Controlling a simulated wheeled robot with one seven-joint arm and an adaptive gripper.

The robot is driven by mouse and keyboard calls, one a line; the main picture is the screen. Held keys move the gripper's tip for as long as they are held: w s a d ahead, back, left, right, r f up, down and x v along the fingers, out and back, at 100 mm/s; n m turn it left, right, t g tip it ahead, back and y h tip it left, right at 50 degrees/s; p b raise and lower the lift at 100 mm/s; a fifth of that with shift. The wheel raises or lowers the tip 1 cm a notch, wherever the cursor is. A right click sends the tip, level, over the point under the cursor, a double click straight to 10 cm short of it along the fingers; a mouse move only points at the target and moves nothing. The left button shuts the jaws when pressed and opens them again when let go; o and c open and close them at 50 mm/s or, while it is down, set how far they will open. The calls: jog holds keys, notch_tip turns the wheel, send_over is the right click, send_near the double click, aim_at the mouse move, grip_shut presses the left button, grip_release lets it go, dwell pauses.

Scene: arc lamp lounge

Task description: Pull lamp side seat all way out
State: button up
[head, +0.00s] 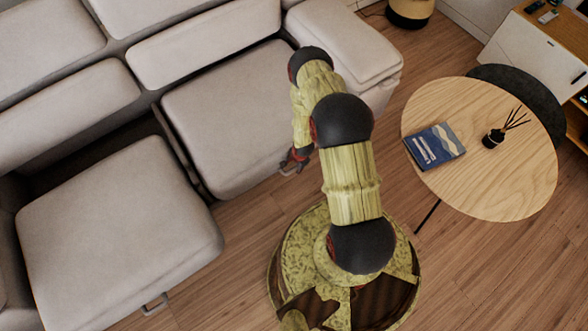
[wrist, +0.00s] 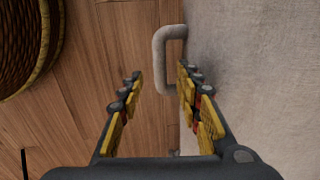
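The sofa has grey seats on a dark frame. In the head view the left seat (head: 115,235) stands forward of the others, with a dark gap behind it and a metal handle (head: 155,304) on its front. The middle seat (head: 235,115) is further back. My gripper (head: 294,160) is at the middle seat's front right corner. In the wrist view my gripper (wrist: 159,78) is open and empty. A grey U-shaped handle (wrist: 159,62) on the pale seat front (wrist: 255,70) lies between the fingertip lines, closer to the right finger. I cannot tell whether they touch. No lamp is clearly identifiable.
A round wooden table (head: 510,180) with a blue book (head: 434,147) and a reed diffuser (head: 494,138) stands at right. Another grey seat (head: 345,45) is at the top. A black and yellow round container (head: 410,12) stands behind. Wood floor (head: 225,275) is clear before the sofa.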

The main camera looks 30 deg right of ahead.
aim_at(294, 169)
jog(key=f+b, duration=0.1)
jog(key=f, duration=0.1)
jog(key=w+f, duration=0.1)
jog(key=f, duration=0.2)
jog(key=shift+f+b, duration=0.1)
jog(key=shift+b, duration=0.3)
jog(key=c, duration=0.3)
grip_shut()
dwell(0.3)
